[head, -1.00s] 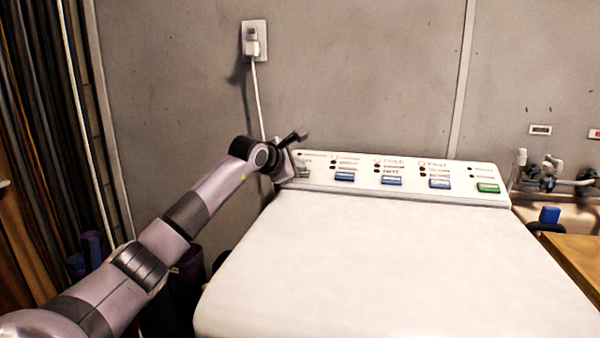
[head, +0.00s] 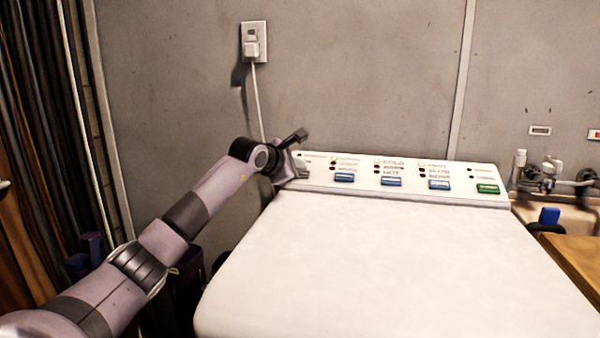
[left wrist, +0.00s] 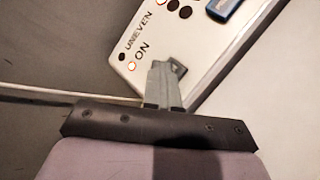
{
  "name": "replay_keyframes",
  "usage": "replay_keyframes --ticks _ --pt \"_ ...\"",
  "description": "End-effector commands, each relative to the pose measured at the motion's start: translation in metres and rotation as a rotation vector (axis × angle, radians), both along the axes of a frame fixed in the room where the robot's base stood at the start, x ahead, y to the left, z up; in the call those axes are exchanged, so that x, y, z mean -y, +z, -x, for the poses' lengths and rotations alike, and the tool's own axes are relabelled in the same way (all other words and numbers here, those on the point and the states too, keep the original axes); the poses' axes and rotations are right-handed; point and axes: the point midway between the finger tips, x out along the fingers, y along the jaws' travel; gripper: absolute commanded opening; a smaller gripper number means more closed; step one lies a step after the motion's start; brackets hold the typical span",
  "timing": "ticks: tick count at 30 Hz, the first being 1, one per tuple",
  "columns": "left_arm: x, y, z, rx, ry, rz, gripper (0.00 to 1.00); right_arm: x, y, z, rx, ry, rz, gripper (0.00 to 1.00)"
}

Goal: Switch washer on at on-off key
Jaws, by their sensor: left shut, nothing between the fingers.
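The washer (head: 400,265) is white, with a raised control panel (head: 405,172) along its back edge. My left gripper (head: 302,172) is shut and empty at the panel's left end, pointing at its face. In the left wrist view the shut fingertips (left wrist: 174,66) are over the panel's corner, right beside the word ON. The small ON light (left wrist: 131,66) glows whitish with a red rim, while the UNEVEN light (left wrist: 122,57) is dark. The on-off key is not visible; the fingers cover that spot. I cannot tell whether they touch it. My right gripper is not in view.
Several blue keys, one of them here (head: 391,181), and a green key (head: 488,188) lie along the panel. A wall outlet (head: 253,42) with a plugged cord is behind. A sink with taps (head: 548,172) and a wooden surface (head: 578,258) are at right. The washer top is clear.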

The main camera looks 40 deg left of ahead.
Motion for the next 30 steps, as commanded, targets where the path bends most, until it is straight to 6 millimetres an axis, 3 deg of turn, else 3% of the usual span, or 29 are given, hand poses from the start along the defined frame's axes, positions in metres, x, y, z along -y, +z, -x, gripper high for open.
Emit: replay_keyframes --ticks 17,30 --pt "0.003 0.013 0.006 -0.003 -0.001 0.001 0.0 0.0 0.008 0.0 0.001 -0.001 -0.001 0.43" --pt "0.01 0.052 0.019 0.0 0.0 0.0 0.0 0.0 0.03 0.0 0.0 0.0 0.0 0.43"
